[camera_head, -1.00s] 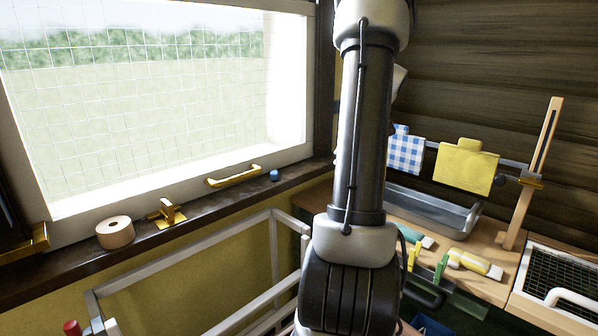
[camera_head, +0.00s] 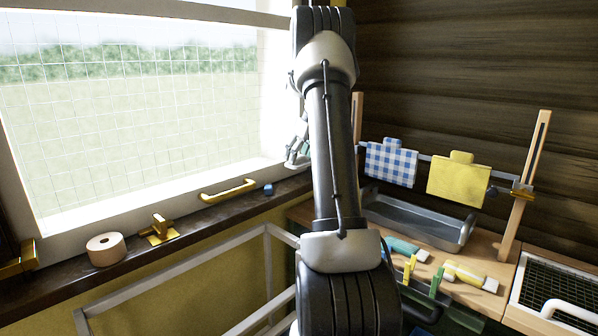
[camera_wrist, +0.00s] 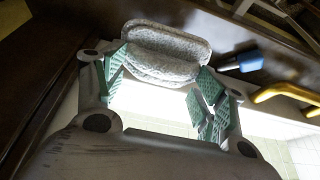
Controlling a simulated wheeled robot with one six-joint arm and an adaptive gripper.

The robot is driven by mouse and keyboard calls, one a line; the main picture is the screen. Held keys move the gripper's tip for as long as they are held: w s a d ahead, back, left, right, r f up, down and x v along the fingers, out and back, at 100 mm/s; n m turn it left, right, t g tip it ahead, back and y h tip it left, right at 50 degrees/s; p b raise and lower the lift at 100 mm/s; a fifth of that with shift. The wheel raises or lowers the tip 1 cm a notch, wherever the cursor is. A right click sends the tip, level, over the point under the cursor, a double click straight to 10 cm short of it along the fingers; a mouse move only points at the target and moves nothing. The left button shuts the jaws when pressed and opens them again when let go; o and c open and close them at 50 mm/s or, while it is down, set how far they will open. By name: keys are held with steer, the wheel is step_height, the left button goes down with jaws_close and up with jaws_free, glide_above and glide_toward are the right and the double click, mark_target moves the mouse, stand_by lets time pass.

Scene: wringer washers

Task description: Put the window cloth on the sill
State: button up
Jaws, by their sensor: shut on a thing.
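A grey, speckled, folded cloth (camera_wrist: 165,52), seemingly the window cloth, is between my fingers in the wrist view. My gripper (camera_wrist: 163,78) is shut on it. In the head view part of my gripper (camera_head: 298,150) shows left of my arm, by the window's right corner, above the far end of the sill.
On the sill are a blue piece (camera_head: 268,189), a yellow handle (camera_head: 228,190), a brass latch (camera_head: 158,229) and a tan roll (camera_head: 105,248). A blue checked cloth (camera_head: 391,164) and a yellow cloth (camera_head: 458,180) hang on a rail above a grey tray (camera_head: 420,222).

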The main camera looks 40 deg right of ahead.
steer(key=shift+w+f, duration=0.1)
steer(key=shift+f, duration=3)
steer(key=shift+f, duration=0.15)
steer(key=o, duration=1.3)
steer(key=v, duration=1.2)
steer(key=s+a+r, duration=0.3)
steer(key=s+a, duration=0.1)
steer(key=a, duration=0.5)
steer(key=s+a+r, duration=0.3)
steer(key=a+r, duration=0.1)
steer(key=a, duration=0.5)
steer(key=shift+m, duration=0.5)
steer(key=s+a+f, duration=0.2)
steer(key=s+a, duration=0.3)
steer(key=s, duration=0.2)
steer(key=s+a+f, duration=0.2)
steer(key=s+a, duration=0.2)
steer(key=s, duration=0.3)
steer(key=s+a+f, duration=0.2)
steer(key=s+a, duration=0.3)
steer(key=s, duration=0.2)
steer(key=shift+s+a, duration=0.3)
steer(key=shift+s, duration=0.1)
